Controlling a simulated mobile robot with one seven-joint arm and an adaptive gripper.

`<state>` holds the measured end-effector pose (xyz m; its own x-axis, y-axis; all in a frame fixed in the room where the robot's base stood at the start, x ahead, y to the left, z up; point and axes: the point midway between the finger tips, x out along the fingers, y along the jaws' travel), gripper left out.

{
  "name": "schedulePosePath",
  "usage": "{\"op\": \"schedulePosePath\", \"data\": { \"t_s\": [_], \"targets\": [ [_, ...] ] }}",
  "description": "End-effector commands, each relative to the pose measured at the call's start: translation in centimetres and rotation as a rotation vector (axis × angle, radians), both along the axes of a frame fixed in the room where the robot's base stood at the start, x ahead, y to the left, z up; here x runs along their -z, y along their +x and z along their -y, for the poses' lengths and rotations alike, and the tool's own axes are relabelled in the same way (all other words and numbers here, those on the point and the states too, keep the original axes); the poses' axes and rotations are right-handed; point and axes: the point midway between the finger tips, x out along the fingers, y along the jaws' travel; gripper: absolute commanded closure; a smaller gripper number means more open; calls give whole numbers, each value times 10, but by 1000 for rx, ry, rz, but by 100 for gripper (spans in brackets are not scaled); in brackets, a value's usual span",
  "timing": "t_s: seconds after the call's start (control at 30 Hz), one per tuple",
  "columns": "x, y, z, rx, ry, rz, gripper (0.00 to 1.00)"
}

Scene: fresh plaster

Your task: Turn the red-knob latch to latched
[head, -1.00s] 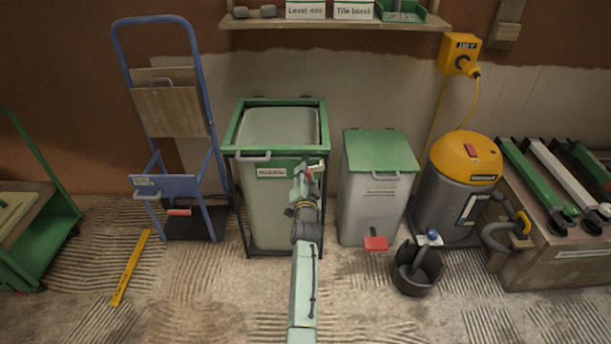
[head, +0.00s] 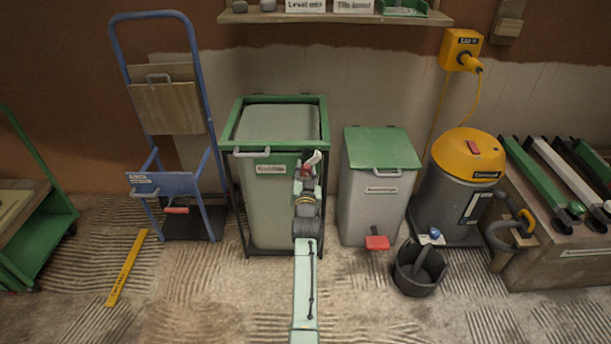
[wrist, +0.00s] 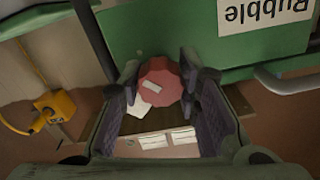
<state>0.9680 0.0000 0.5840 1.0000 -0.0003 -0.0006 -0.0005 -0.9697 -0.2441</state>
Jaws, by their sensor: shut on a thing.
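The red knob (wrist: 160,82) of the latch is faceted and carries a pale mark. In the wrist view it sits between the two fingers of my gripper (wrist: 160,88), which are shut on it. In the head view, the red knob (head: 314,159) shows as a small red and white patch beyond my gripper (head: 308,168), at the upper right front of the green-framed rubble bin (head: 240,190). My wrist hides much of the latch there, and I cannot tell its exact angle.
A grey bin with a green lid (head: 382,148) and red pedal (head: 377,242) stands close to the right. A blue hand truck (head: 165,185) stands to the left. A black bucket (head: 418,280) and a yellow-topped vacuum (head: 467,155) are further right. The front floor is mostly clear.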

Motion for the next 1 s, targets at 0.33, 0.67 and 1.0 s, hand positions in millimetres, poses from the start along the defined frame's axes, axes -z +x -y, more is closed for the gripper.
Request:
{"op": "schedulePosePath", "data": {
  "t_s": [0.33, 0.67, 1.0],
  "targets": [
    [-1, 0, 1, 1, -332, 4, 98],
    [-2, 0, 0, 0, -643, 3, 98],
    [-3, 0, -1, -1, -903, 4, 96]
  ]
}}
